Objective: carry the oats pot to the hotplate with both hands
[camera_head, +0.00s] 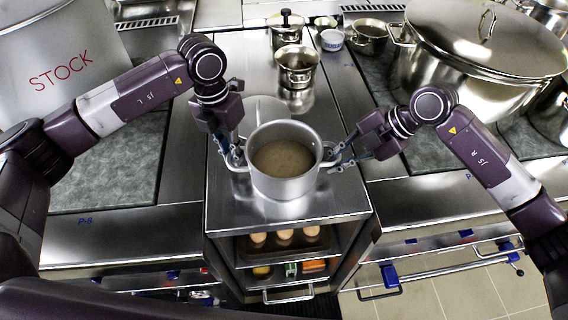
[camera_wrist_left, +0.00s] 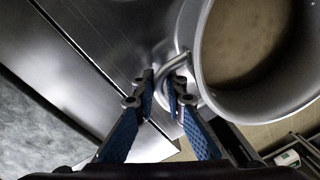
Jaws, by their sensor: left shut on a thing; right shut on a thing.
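The oats pot (camera_head: 284,187) is a grey metal pot with tan-brown contents, upright over the front of the steel counter between my arms. Whether its base touches the counter, I cannot tell. My left gripper (camera_head: 234,160) is shut on its left handle. In the left wrist view the blue-padded fingers of this gripper (camera_wrist_left: 160,92) close around the looped handle (camera_wrist_left: 176,64), beside the pot's wall (camera_wrist_left: 190,50). My right gripper (camera_head: 338,160) is shut on the right handle. Dark grey hotplate surfaces lie on both sides, one at left (camera_head: 110,175) and one at right (camera_head: 384,90).
A large pot marked STOCK (camera_head: 60,75) stands at far left. A big lidded pot (camera_head: 470,60) stands at right. A round pale plate-like thing (camera_head: 262,112) lies behind the oats pot. Shelves below hold eggs (camera_head: 284,234).

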